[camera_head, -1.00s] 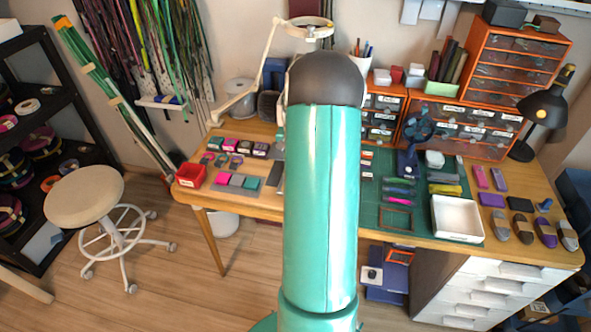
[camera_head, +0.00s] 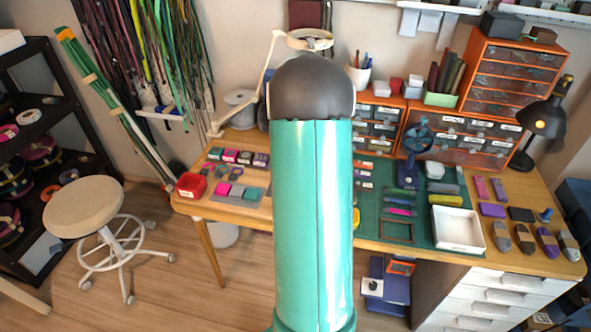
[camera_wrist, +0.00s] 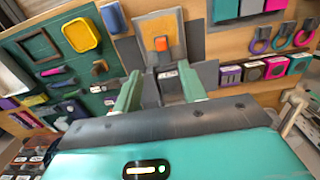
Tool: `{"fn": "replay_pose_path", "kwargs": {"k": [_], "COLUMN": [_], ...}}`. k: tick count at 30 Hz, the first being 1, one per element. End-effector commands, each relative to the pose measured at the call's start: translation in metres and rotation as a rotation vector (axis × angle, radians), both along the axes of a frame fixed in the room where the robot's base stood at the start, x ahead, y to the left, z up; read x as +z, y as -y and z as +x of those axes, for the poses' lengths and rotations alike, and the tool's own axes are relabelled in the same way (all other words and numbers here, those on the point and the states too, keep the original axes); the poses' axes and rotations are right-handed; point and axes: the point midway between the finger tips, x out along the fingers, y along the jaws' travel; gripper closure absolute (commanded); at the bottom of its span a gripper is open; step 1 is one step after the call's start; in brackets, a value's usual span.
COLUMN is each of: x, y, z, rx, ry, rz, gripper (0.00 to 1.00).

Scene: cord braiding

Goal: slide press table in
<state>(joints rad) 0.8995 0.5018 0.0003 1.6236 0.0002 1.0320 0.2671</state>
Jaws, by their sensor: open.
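My gripper (camera_wrist: 160,88) is open in the wrist view, with its two green fingers apart over the workbench. Between and just beyond the fingers lie grey plates with a small white-labelled block (camera_wrist: 167,75). Beyond them a pale wooden board (camera_wrist: 160,20) carries an orange block (camera_wrist: 161,43); I cannot tell whether this is the press table. No contact with the fingers is clear. In the head view a blue press-like stand (camera_head: 407,170) with a dark wheel stands on the green mat. My own teal arm hides my gripper and the middle of the bench there.
A white tray (camera_head: 458,230), hand tools and small blocks lie on the right of the bench. A red bin (camera_head: 191,186) and coloured blocks are at the left. Orange drawer units (camera_head: 512,85) stand behind. A round stool (camera_head: 83,208) stands on the floor at left.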

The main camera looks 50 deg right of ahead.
Motion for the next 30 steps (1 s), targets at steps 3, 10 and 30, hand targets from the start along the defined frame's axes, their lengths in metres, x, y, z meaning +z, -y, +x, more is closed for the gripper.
{"fn": "replay_pose_path", "kwargs": {"k": [3,10,30], "x": [-0.002,0.004,-0.029], "y": [-0.002,-0.001,0.001], "z": [0.001,0.001,0.002], "rx": [0.001,0.001,0.001], "ry": [-0.012,-0.009,0.007], "rz": [0.009,0.006,-0.01], "gripper": [0.58,0.58,0.58]}}
